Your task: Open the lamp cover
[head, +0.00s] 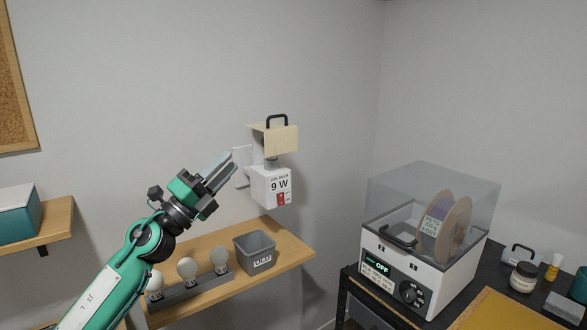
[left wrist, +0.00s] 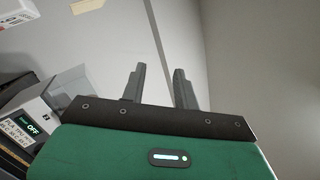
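The lamp is mounted on the wall, with a white box (head: 272,186) marked "9 W". Its cream lamp cover (head: 281,139) sits above the box and has a black handle (head: 277,120) on top. Part of a grey fitting (head: 272,163) shows between cover and box. My left gripper (head: 228,165) is left of the lamp, apart from it, and points up and right. Its two fingers stand apart with nothing between them, as the left wrist view (left wrist: 160,88) also shows. My right gripper is in neither view.
A wooden shelf (head: 293,250) below the lamp holds a grey bin (head: 255,253) and a rack with three bulbs (head: 187,268). A white machine (head: 430,265) with a clear lid and a spool stands on the black table at right. The air around the lamp is clear.

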